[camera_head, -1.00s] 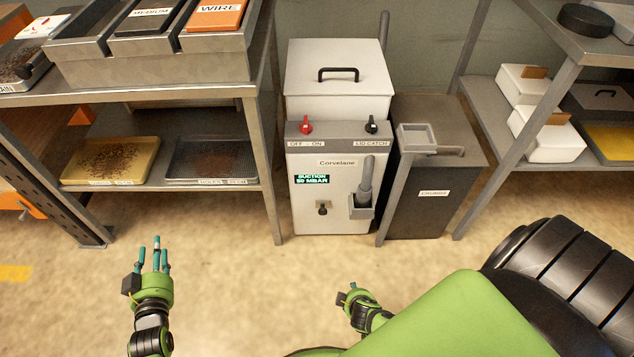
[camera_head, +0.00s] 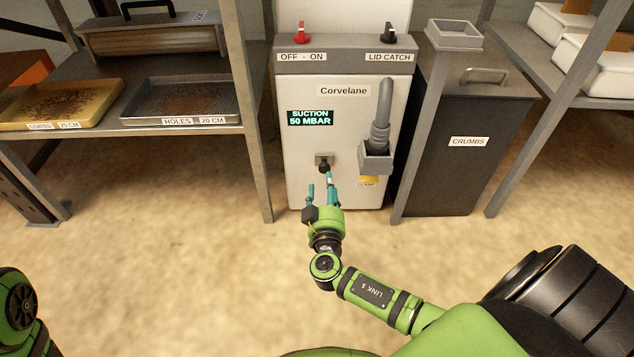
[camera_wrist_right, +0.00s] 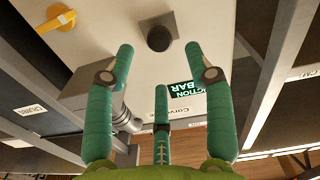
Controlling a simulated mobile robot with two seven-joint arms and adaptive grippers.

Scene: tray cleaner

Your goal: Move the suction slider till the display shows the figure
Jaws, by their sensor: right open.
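The suction slider has a black knob (camera_head: 324,167) on a small grey plate, low on the front of the white Corvelane machine (camera_head: 345,105). The display (camera_head: 310,118) above it reads "SUCTION 50 MBAR". My right gripper (camera_head: 322,188) is open and empty, just below the knob in the head view, its fingers pointing at the machine. In the right wrist view the knob (camera_wrist_right: 159,38) shows beyond the spread fingers (camera_wrist_right: 162,75), apart from them. The display (camera_wrist_right: 187,87) is partly hidden there by a finger. My left gripper is out of view; only part of its arm shows.
A grey hose nozzle in its holder (camera_head: 376,158) juts out right of the slider, with a yellow knob (camera_head: 369,181) below. A crumbs bin (camera_head: 465,165) stands to the right. A shelf leg (camera_head: 247,120) stands to the left. The floor in front is clear.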

